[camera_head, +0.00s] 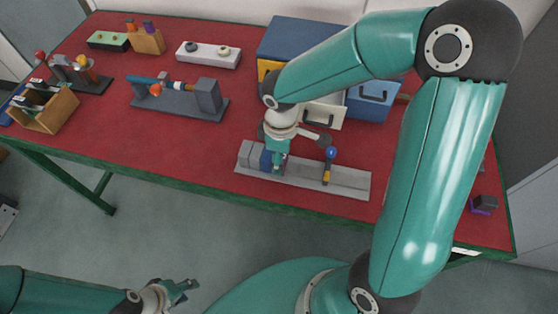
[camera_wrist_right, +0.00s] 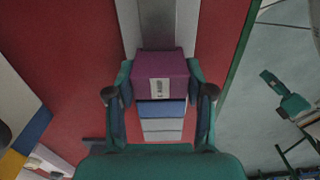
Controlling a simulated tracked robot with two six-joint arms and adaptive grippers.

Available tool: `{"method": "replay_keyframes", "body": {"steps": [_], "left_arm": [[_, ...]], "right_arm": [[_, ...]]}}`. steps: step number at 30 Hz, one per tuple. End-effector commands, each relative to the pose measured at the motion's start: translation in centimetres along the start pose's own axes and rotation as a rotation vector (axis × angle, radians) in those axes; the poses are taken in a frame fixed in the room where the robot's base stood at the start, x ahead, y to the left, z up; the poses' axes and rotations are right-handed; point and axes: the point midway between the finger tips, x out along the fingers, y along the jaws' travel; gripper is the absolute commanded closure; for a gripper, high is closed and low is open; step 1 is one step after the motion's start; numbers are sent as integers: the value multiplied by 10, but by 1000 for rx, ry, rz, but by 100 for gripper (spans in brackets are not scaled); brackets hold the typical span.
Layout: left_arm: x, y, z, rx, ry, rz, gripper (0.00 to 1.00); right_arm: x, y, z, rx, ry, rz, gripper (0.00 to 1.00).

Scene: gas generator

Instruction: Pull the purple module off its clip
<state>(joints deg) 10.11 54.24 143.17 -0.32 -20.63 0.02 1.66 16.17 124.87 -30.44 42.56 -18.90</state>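The purple module (camera_wrist_right: 160,75) sits between the two fingers of my right gripper (camera_wrist_right: 160,86) in the right wrist view, and both fingers appear pressed against its sides. A small light clip or label shows on its face. A blue module (camera_wrist_right: 162,109) and pale grey modules (camera_wrist_right: 162,130) line up beside it. In the head view my right gripper (camera_head: 276,160) points down at the grey rail (camera_head: 350,188) and hides the purple module. Whether the module is seated or slightly raised cannot be told. My left gripper (camera_head: 180,288) is open and empty, low in front of the table.
A blue-balled lever (camera_head: 331,153) stands on the rail right of my right gripper. A blue drawer cabinet (camera_head: 290,38) stands behind. A grey fixture (camera_head: 180,97) is to the left, and a dark block on a purple base (camera_head: 484,204) lies far right. Red table (camera_head: 150,150) is clear left of the rail.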

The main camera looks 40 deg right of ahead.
Motion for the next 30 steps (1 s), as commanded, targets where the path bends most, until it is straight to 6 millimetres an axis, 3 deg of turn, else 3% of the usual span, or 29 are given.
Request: {"method": "replay_keyframes", "body": {"steps": [1,6,30], "left_arm": [[0,0,0,0,0,0,60],[0,0,0,0,0,0,60],[-2,1,0,0,0,0,60]], "right_arm": [[0,0,0,0,0,0,73],[0,0,0,1,0,0,100],[-4,1,1,3,-1,1,100]]}}
